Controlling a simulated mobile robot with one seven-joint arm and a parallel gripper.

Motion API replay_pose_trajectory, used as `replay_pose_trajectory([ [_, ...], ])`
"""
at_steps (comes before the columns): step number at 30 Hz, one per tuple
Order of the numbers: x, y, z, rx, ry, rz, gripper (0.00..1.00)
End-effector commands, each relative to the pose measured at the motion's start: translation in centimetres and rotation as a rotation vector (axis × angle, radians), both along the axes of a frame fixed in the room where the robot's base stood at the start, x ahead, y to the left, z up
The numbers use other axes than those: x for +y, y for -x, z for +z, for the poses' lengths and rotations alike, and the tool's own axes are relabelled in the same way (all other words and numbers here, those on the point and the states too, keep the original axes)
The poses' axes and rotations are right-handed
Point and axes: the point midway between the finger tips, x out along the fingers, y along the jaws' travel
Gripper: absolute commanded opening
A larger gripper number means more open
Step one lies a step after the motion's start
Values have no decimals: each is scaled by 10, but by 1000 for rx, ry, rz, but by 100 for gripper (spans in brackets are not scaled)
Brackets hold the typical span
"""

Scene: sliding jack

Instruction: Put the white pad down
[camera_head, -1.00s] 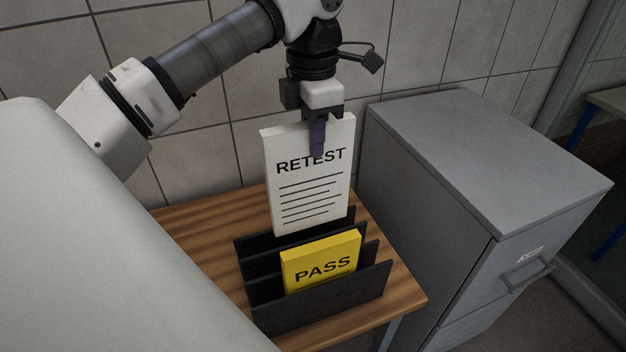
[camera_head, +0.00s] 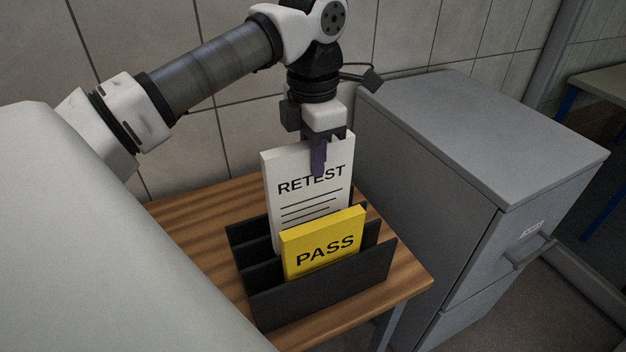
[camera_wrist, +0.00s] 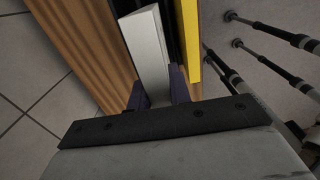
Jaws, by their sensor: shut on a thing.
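The white pad (camera_head: 283,203), printed RETEST with lines below, stands upright with its lower part inside the black rack (camera_head: 322,300). It is behind the yellow PASS pad (camera_head: 323,243), which hides part of its lower face. My gripper (camera_head: 318,160) is shut on the white pad's top edge, one finger across the front. In the wrist view the white pad (camera_wrist: 148,48) sits between my two purple fingers, with the yellow pad (camera_wrist: 189,40) to its right. The pad's bottom edge is hidden, so I cannot tell whether it touches the rack's floor.
The rack stands on a wooden table (camera_head: 185,225) against a tiled wall. A grey filing cabinet (camera_head: 480,130) stands close to the right. Bare tabletop shows left of the rack.

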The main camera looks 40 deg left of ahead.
Motion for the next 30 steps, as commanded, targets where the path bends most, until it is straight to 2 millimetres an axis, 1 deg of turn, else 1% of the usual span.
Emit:
replay_pose_trajectory([
  [1,0,0,-21,0,0,0,0],
  [3,0,0,-38,0,1,0,0],
  [6,0,0,-60,0,1,0,0],
  [9,0,0,-73,-1,-1,0,0],
  [14,0,0,-82,0,-1,0,0],
  [21,0,0,-116,-1,0,0,0],
  [23,0,0,-119,-1,0,0,0],
  [30,0,0,-117,-1,-1,0,0],
])
